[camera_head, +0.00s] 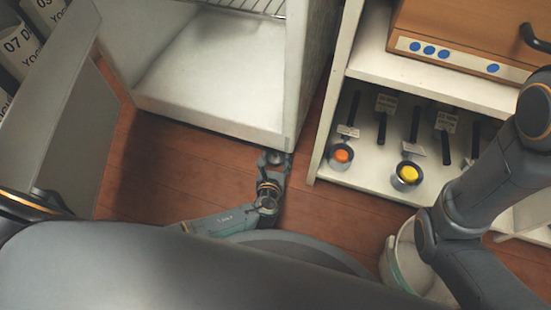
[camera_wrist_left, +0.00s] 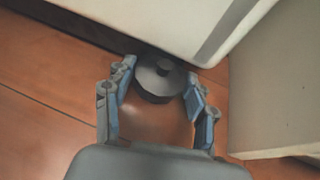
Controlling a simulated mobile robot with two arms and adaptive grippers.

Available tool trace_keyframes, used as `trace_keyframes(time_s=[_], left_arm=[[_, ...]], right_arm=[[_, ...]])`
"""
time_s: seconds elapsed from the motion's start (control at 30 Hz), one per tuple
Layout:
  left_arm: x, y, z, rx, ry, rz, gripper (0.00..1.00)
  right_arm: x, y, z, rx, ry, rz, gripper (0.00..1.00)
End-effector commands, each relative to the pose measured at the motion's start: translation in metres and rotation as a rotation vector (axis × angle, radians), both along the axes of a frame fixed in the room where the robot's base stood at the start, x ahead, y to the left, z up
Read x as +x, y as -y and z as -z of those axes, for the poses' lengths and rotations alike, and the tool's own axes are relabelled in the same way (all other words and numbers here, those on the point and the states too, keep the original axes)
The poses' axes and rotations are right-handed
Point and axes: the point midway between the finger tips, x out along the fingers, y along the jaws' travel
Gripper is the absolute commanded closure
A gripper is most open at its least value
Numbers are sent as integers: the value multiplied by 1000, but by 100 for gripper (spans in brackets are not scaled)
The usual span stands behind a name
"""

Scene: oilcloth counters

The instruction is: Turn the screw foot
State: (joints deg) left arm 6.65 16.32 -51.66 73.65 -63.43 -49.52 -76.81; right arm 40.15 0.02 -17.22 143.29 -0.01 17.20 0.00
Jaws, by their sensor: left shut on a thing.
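The screw foot (camera_wrist_left: 158,80) is a dark round disc with a short stud, under the corner of the white cabinet (camera_head: 215,110), close to the wooden floor. My left gripper (camera_wrist_left: 161,70) is shut on it, with one finger on each side of the disc. In the head view my left gripper (camera_head: 272,161) is at the cabinet's front right corner, and the foot is mostly hidden there. My right arm comes in at the right edge; its gripper is out of view.
The cabinet's door (camera_head: 62,120) stands open on the left. A cream shelf unit (camera_head: 365,178) on the right holds tagged, dark-handled scoops (camera_head: 340,157) and a wooden box (camera_head: 470,25). A pale bucket (camera_head: 397,262) stands below it. Bare floor (camera_head: 335,215) lies between.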

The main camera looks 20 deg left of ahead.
Motion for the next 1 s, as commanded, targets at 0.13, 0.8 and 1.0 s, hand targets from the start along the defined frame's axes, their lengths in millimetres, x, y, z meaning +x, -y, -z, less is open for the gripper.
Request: trace_keyframes(time_s=[0.13,0.8,1.0], left_arm=[[0,-1,-1,0,0,33,76],[2,-8,2,1,1,449,76],[2,-9,1,1,2,520,76]], right_arm=[[0,0,-3,0,0,0,21],[0,0,8,0,-1,1,21],[1,0,15,0,-2,1,21]])
